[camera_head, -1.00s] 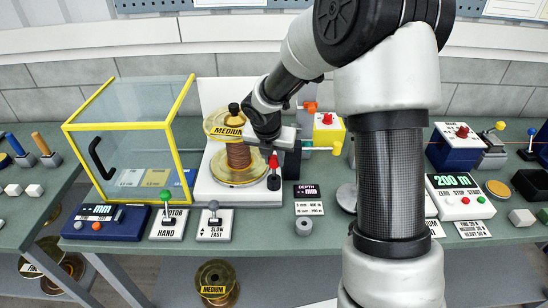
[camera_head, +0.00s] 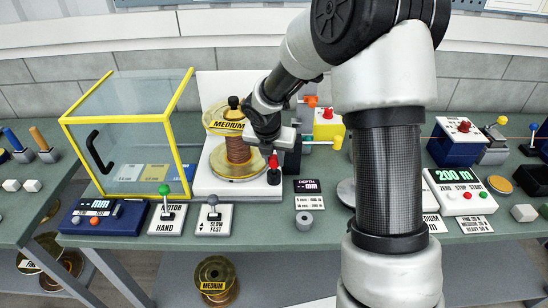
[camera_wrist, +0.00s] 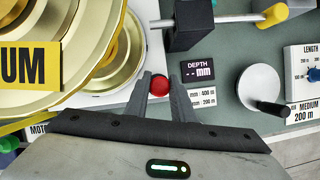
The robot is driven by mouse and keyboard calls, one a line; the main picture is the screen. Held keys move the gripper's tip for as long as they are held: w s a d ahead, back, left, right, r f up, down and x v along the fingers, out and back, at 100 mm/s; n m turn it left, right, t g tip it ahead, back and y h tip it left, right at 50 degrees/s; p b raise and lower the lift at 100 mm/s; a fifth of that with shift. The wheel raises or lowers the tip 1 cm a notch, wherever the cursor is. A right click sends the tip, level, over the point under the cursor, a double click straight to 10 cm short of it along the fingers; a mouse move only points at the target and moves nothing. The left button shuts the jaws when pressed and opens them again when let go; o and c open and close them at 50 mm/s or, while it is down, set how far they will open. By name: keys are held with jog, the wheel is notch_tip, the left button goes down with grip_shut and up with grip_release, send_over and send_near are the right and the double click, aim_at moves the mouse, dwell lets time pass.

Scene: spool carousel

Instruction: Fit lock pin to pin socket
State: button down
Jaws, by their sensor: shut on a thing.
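The red-headed pin, which I take for the lock pin (camera_head: 273,161), stands upright at a black cylindrical base (camera_head: 273,177) beside the spool. In the wrist view its round red head (camera_wrist: 158,85) sits between my fingertips. My gripper (camera_wrist: 161,76) is shut on it. In the head view my wrist covers the fingers, coming in from the upper right. The large gold MEDIUM spool (camera_head: 238,150) stands on a white plate just left of the pin, with a black knob (camera_head: 234,102) on top. I cannot tell which part is the pin socket; the pin's lower end is hidden.
A yellow-framed clear guard box (camera_head: 130,135) stands left of the spool. The DEPTH card (camera_head: 307,186) and a grey ring (camera_head: 304,220) lie right of the pin. Motor and speed switch boxes (camera_head: 212,219) stand in front. A yellow-ended rod (camera_head: 337,143) sticks out behind.

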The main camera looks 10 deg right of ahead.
jog(key=shift+f, duration=0.1)
jog(key=shift+f+b, duration=0.7)
jog(key=shift+f, duration=0.3)
jog(key=shift+p, duration=0.4)
dwell(0.4)
jog(key=c, duration=1.4)
grip_release()
jog(key=shift+c, duration=0.2)
